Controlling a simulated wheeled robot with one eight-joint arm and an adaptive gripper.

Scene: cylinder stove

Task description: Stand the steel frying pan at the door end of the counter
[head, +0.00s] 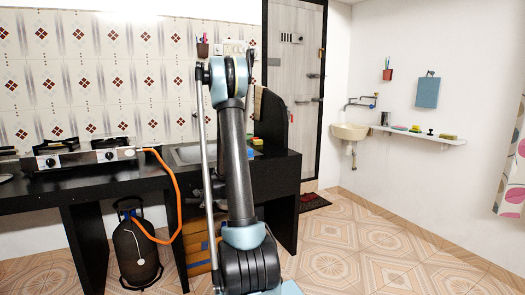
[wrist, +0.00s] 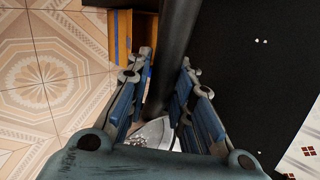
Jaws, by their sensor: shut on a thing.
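In the wrist view my gripper (wrist: 165,85) has its two blue fingers closed in on a thing between them. A piece of shiny steel, which looks like part of the steel frying pan (wrist: 155,132), shows low between the fingers; most of it is hidden. A dark round bar runs up between the fingers, and I cannot tell whether it is the pan's handle or my arm.
A gas stove (head: 85,153) stands on the left of the counter. An orange hose (head: 178,200) runs to a gas cylinder (head: 137,250) below. The sink (head: 188,154) is behind my arm. A sponge (head: 256,141) lies near a dark upright panel (head: 273,120). The tiled floor (head: 375,245) right is clear.

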